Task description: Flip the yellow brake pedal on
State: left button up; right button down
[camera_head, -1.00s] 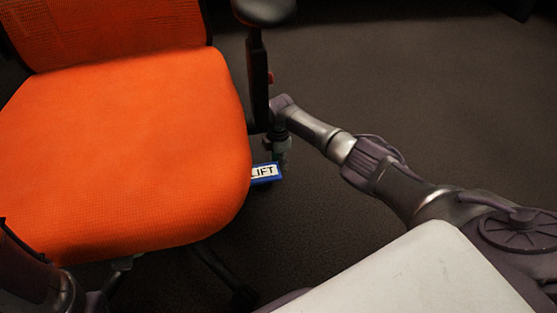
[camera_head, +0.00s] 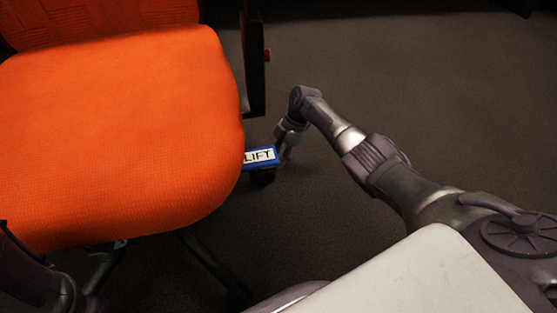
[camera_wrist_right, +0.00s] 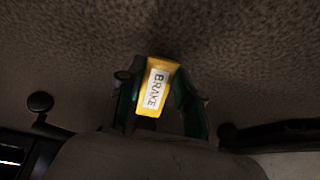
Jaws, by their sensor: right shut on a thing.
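The yellow brake pedal (camera_wrist_right: 161,76) with a white BRAKE label is in the middle of the right wrist view. My right gripper (camera_wrist_right: 157,88) has a finger on each side of it and is shut on it. In the head view the pedal cannot be made out. There my right arm reaches in from the right and my right gripper (camera_head: 284,153) is partly hidden beside the chair's edge. My left arm shows only in part at the lower left, and its gripper is out of view.
An orange office chair (camera_head: 120,130) fills the left of the head view. A blue LIFT pedal (camera_head: 261,157) sticks out from under its right edge, next to my right gripper. A black armrest post (camera_head: 255,65) rises above it. Dark carpet (camera_head: 430,90) is free to the right.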

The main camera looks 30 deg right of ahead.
jog(key=shift+w+r, duration=0.1)
jog(key=shift+w, duration=0.05)
jog(key=c, duration=0.7)
grip_release()
jog(key=v, duration=1.2)
